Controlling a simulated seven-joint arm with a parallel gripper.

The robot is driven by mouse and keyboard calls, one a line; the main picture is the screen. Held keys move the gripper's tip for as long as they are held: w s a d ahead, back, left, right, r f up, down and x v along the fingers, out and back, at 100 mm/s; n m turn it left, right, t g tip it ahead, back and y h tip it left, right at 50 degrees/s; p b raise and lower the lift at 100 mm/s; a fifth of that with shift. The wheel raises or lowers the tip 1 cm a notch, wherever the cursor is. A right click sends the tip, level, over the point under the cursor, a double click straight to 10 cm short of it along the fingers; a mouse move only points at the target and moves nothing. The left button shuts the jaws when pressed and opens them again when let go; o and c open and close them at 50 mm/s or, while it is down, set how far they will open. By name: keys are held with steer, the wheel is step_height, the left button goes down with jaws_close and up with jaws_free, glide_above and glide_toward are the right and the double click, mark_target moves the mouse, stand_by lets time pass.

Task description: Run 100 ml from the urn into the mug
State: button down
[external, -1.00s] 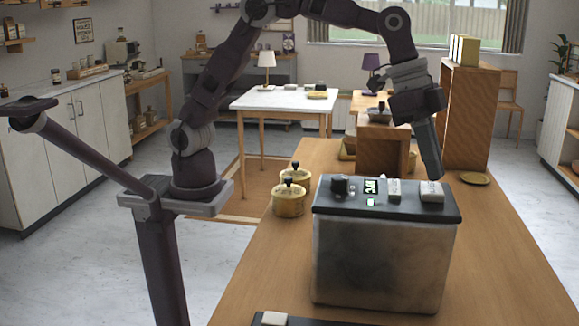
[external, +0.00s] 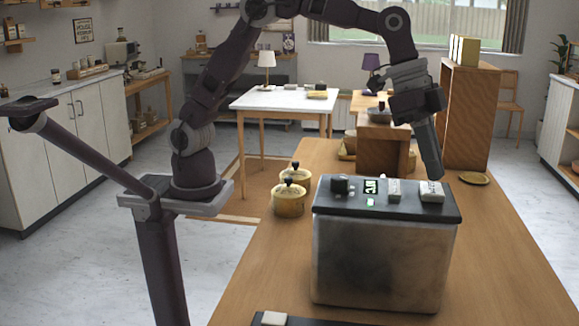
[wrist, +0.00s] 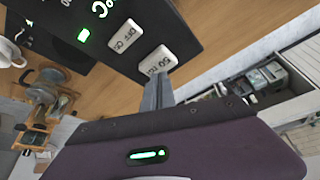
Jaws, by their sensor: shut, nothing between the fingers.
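The urn (external: 380,262) is a grey metal box with a black top, standing on the wooden counter. Its top carries a dark knob, a green display (external: 371,185), a small green light (wrist: 84,35) and white buttons. One white button (wrist: 127,37) reads "OFF"; another (wrist: 158,60) is marked "50". My gripper (external: 434,177) is shut and empty, pointing down at the right-hand white button. In the wrist view its fingertips (wrist: 157,80) are at that button's edge; I cannot tell whether they press it. A white mug (wrist: 8,52) shows partly at the wrist view's left edge.
Two yellowish lidded pots (external: 289,200) stand left of the urn. A small yellow dish (external: 474,178) lies behind it on the right, near a wooden cabinet (external: 474,115). The counter right of the urn is clear.

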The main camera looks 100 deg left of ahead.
steer(key=shift+f, duration=0.9)
steer(key=shift+r, duration=0.9)
steer(key=shift+r, duration=0.1)
stand_by(1.3)
step_height(320, 180, up, 5)
steer(key=shift+f, duration=0.1)
steer(key=s+a+r+n, duration=0.1)
steer(key=s+a+r, duration=0.15)
steer(key=s, duration=0.45)
steer(key=s+a+r+n+t, duration=0.1)
steer(key=s+a, duration=0.2)
steer(key=s, duration=0.3)
steer(key=s+a+r+n, duration=0.1)
steer(key=s+a+n, duration=0.15)
steer(key=s, duration=0.45)
steer(key=s+a+f+y, duration=0.1)
steer(key=s+f, duration=0.3)
steer(key=s, duration=0.4)
steer(key=s+a+f+n+y, duration=0.1)
steer(key=s+a+f, duration=0.2)
steer(key=s+f, duration=0.2)
steer(key=s, duration=0.2)
steer(key=shift+s+t, duration=0.3)
steer(key=shift+s, duration=0.1)
